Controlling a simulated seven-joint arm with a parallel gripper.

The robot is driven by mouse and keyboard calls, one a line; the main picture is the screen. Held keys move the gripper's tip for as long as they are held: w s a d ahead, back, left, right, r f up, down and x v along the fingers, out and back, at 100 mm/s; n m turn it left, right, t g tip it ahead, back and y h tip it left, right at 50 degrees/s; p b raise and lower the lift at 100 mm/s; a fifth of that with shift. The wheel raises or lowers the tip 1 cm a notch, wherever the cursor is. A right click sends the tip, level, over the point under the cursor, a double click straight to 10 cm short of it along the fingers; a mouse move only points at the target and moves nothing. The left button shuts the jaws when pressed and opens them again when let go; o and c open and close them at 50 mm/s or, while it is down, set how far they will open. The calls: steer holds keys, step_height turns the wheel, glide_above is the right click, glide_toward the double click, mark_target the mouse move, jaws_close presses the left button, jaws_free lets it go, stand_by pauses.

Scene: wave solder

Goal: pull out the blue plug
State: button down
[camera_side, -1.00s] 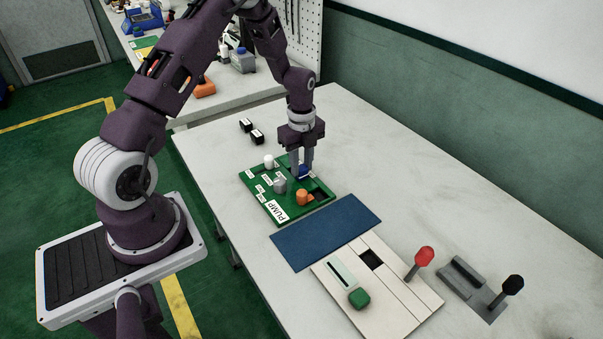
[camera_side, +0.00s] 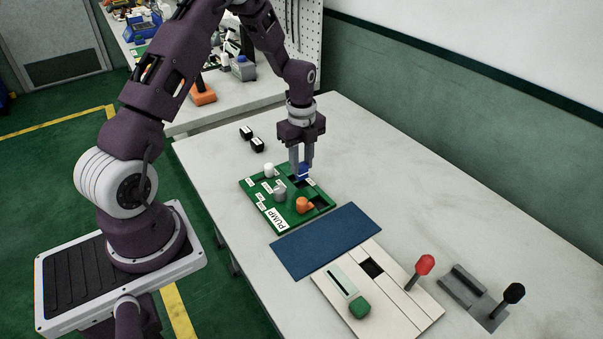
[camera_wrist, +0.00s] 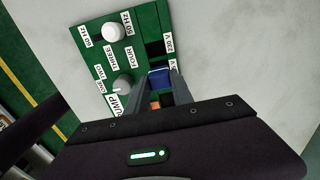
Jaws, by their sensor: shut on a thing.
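The blue plug (camera_side: 304,171) is at the far right side of the green panel (camera_side: 262,204) marked PUMP. It also shows in the wrist view (camera_wrist: 159,78). My gripper (camera_side: 301,168) points straight down and is shut on the blue plug, with a finger on either side. A dark socket opening (camera_side: 299,183) shows just below the plug in the side view. The plug seems slightly raised, but the fingers hide part of it and I cannot tell whether its lower end is clear. An orange plug (camera_side: 303,205) sits nearer on the same panel.
The panel carries a white knob (camera_side: 269,170) and a grey knob (camera_side: 280,191). Red (camera_side: 424,265) and black (camera_side: 513,293) levers stand at right. The table behind the panel is mostly clear.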

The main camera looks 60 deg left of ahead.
mark_target(302, 164)
step_height(302, 164, up, 6)
steer(key=shift+r, duration=0.1)
steer(key=shift+f, duration=0.85)
steer(key=shift+f, duration=1)
